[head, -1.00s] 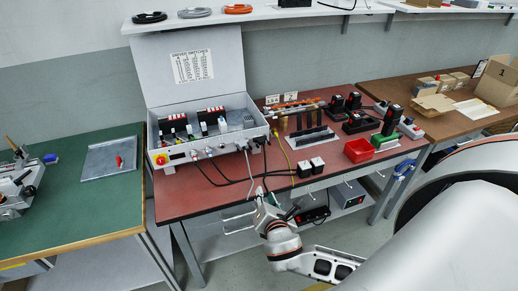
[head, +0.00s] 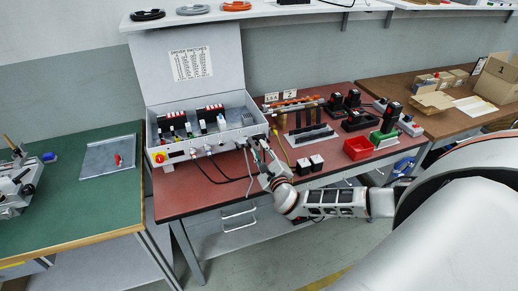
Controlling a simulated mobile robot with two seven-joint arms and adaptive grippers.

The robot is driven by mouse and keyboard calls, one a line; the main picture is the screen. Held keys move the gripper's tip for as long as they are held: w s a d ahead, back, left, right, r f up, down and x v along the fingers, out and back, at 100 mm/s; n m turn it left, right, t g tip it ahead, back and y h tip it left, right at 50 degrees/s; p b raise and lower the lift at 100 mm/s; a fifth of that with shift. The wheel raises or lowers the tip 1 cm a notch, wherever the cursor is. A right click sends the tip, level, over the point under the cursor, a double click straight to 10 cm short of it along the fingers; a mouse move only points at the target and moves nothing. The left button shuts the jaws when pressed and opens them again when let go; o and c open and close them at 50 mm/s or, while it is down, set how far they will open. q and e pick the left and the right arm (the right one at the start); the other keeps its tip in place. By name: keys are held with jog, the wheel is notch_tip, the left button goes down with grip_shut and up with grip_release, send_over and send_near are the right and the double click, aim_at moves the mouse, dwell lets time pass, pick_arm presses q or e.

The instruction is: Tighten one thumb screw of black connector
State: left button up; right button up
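The grey control box (head: 180,153) stands open on the red-topped bench, with cables plugged into its front panel. A small dark shape at the right end of the front panel, which looks like the black connector (head: 258,137), is partly covered by my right gripper. Its thumb screws are too small to make out. My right gripper (head: 256,148) is at the right end of this panel, right in front of the connector. I cannot tell whether it touches it or how far its fingers are apart. My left gripper is not in view.
Black cables (head: 232,181) hang in loops from the panel onto the red bench (head: 195,198). A yellow cable (head: 282,150) runs just right of my gripper.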

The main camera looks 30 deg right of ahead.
jog(key=shift+w+d, duration=0.1)
jog(key=shift+w, duration=0.6)
grip_shut()
jog(key=shift+f+m, duration=0.1)
jog(key=shift+m, duration=0.2)
